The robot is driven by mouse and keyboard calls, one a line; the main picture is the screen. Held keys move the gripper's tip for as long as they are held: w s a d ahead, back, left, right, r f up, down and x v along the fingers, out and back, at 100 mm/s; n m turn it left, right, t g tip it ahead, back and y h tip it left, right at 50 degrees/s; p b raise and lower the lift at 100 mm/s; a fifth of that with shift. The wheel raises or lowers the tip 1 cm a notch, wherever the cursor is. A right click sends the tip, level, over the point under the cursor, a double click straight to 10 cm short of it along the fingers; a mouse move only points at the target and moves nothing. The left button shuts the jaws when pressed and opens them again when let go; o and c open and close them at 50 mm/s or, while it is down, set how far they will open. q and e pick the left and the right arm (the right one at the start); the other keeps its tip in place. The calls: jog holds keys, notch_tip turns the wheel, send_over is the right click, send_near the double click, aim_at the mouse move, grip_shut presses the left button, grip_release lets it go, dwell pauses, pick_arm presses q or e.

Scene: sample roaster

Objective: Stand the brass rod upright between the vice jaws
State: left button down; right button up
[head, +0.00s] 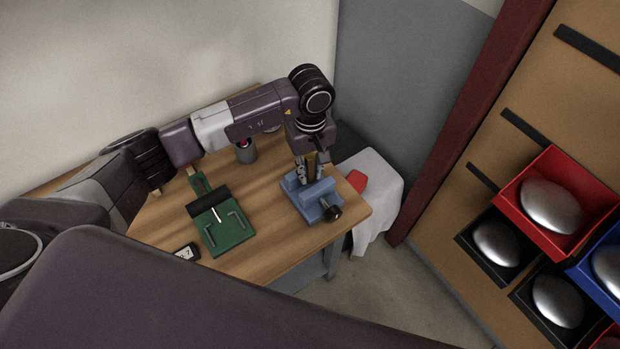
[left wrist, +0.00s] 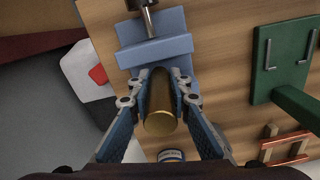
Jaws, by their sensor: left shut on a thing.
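The brass rod (left wrist: 160,112) is held between the fingers of my left gripper (left wrist: 158,98), which is shut on it. In the left wrist view I look down along the rod, with its round end towards the camera. In the head view the left gripper (head: 309,170) is over the blue vice (head: 312,203), and a bit of the rod shows upright there. The vice also shows in the left wrist view (left wrist: 155,50), with its screw at the top. The gripper and rod hide part of the jaws. I cannot tell whether the rod's lower end is between them.
A green fixture (head: 229,233) with metal pins stands left of the vice. A grey cup (head: 246,155) is behind, and a small display (head: 186,252) is at the front edge. A red object (head: 357,181) lies on a white cloth (head: 378,190) to the right. Boxes with silver domes (head: 550,204) are far right.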

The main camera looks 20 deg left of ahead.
aim_at(310, 182)
pick_arm(q)
jog(key=shift+f+p, duration=0.3)
jog(key=shift+f, duration=1.95)
jog(key=shift+f, duration=0.15)
jog(key=c, duration=2.1)
grip_release()
